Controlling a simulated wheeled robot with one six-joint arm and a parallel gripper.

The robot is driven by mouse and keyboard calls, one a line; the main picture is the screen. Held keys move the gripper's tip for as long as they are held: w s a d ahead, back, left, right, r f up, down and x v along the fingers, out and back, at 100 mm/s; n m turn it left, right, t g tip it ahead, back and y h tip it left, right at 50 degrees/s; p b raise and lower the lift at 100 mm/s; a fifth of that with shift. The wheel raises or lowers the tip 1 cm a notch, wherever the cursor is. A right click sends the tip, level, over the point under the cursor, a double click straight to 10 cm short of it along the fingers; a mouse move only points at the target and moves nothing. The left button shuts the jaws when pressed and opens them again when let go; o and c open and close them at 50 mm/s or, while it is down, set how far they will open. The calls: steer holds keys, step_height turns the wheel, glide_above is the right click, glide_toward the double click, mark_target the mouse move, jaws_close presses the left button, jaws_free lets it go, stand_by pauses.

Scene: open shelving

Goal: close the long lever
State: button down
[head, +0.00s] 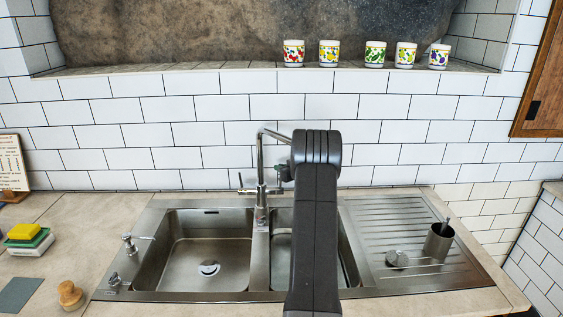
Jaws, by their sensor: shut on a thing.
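A chrome tap (261,172) with a tall spout bent to the right stands behind the double sink. A short handle (241,182) sticks up on its left side. The long lever (274,190) is on its right side, and its outer part is hidden behind my arm. My gripper (283,174) is just right of the tap column, at the long lever, and shut on it. My arm covers most of the gripper, so the fingertips and the exact hold are hard to see.
The steel sink (205,250) has two basins and a ridged drainboard with a grey cup (438,241). A soap dispenser (129,244), sponges (27,236) and a wooden brush (69,294) are at the left. Several patterned mugs (329,53) stand on the ledge above.

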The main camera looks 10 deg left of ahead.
steer(key=shift+w+r+p, duration=0.1)
steer(key=shift+w+p, duration=0.05)
steer(key=shift+p, duration=0.2)
steer(key=c, duration=1.5)
jaws_free()
steer(key=shift+c, duration=0.2)
steer(key=shift+s+d, duration=0.25)
steer(key=shift+d, duration=0.05)
steer(key=b+v, duration=0.3)
steer(key=v, duration=1)
steer(key=shift+r, duration=0.25)
steer(key=shift+w+a, duration=0.1)
steer(key=shift+a, duration=0.05)
